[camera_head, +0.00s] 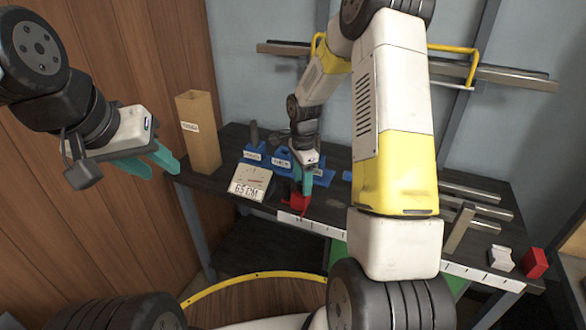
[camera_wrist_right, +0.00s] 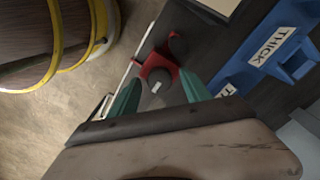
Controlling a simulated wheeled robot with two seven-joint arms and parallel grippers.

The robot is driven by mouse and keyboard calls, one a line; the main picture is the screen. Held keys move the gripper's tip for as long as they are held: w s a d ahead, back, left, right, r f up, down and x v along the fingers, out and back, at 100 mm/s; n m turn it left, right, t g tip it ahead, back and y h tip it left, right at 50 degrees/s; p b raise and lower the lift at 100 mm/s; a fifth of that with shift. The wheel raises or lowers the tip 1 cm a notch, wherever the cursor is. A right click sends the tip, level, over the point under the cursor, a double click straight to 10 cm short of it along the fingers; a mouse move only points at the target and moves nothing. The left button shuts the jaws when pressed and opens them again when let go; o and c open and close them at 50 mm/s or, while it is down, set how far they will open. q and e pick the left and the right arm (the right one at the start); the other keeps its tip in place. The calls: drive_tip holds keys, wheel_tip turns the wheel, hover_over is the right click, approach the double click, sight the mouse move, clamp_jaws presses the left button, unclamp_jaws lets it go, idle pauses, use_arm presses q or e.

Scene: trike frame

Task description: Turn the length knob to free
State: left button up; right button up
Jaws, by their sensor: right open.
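A red fixture (camera_head: 299,206) stands at the left end of the white ruler strip on the black bench; it also shows in the right wrist view (camera_wrist_right: 155,62). It carries a dark round knob (camera_wrist_right: 178,43) and a grey part with a small white label. I cannot read a knob setting. My right gripper (camera_head: 304,184) is open just above the red fixture. In the right wrist view its teal fingers (camera_wrist_right: 160,92) are apart, with the grey part showing between them; contact cannot be told. My left gripper (camera_head: 158,168) is open and empty, left of the bench.
A display reading 65 CM (camera_head: 250,182) stands left of the fixture. Blue labelled holders (camera_head: 281,160) are behind it; one reads THICK (camera_wrist_right: 278,48). A tall tan box (camera_head: 198,130) stands at the bench's left end. Metal bars (camera_head: 475,190) and a red block (camera_head: 534,263) lie right.

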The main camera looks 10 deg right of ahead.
drive_tip(key=shift+c, duration=0.5)
clamp_jaws()
